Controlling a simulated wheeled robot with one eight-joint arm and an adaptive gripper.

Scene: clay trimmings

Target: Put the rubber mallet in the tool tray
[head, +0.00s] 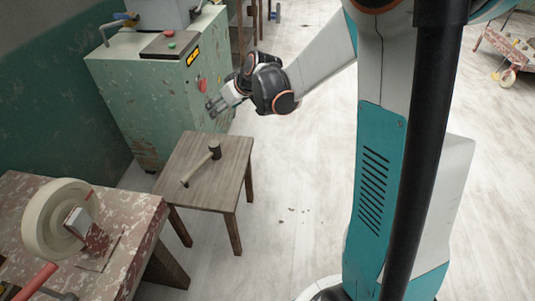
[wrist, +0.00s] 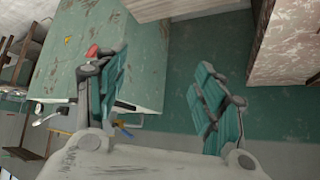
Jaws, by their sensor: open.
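The rubber mallet (head: 199,167), with a dark head and a pale wooden handle, lies on a small wooden table (head: 229,171) in the head view. Its head points to the back right. My gripper (head: 211,106) is above and behind the mallet, beside the green cabinet, clearly apart from the mallet. In the wrist view my gripper (wrist: 162,65) has its two teal-padded fingers wide apart with nothing between them. The mallet does not show in the wrist view. I cannot make out the tool tray in either view.
The green cabinet (head: 120,95) with buttons stands close behind my gripper; it also shows in the wrist view (wrist: 150,65). A worn red-white bench (head: 150,215) holding a pale wheel (head: 45,215) is at lower left. Pale floor (head: 300,160) right of the table is largely clear.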

